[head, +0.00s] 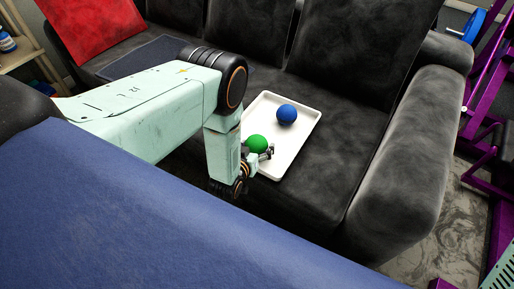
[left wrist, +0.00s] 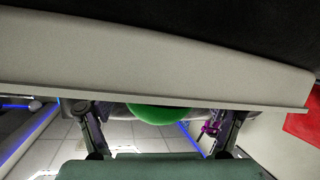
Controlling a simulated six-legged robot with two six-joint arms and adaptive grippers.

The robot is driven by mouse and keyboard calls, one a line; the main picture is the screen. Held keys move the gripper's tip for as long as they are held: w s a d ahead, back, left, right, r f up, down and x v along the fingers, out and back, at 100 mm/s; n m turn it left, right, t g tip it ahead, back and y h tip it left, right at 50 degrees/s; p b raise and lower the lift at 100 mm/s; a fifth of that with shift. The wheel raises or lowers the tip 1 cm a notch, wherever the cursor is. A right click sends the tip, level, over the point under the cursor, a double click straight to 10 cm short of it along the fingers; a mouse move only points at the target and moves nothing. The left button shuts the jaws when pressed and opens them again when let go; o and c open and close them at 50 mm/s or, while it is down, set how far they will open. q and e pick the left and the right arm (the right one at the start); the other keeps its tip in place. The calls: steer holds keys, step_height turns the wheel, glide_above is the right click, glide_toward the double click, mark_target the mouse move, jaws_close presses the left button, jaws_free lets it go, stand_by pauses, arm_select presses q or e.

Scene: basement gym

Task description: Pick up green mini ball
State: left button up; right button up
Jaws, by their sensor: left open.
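The green mini ball (head: 257,144) is at the left side of a white tray (head: 292,146) on the black sofa seat. My left gripper (head: 265,155) is beside the ball at the tray's near left edge, partly hidden by the ball and my arm. In the left wrist view the green ball (left wrist: 162,113) shows between the spread fingers of my left gripper (left wrist: 160,108), partly behind the pale tray edge (left wrist: 150,75). The gripper is open; contact with the ball cannot be told. My right gripper is not in view.
A blue ball (head: 287,114) sits farther back on the tray. The sofa armrest (head: 408,155) rises at the right, with a purple rack (head: 483,110) beyond. A red cushion (head: 92,28) leans at the back left. A blue surface (head: 160,220) fills the foreground.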

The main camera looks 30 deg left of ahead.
arm_select(q)
steer(key=shift+w+a+f, duration=0.1)
steer(key=shift+w, duration=0.1)
steer(key=shift+c, duration=0.3)
steer(key=c, duration=0.7)
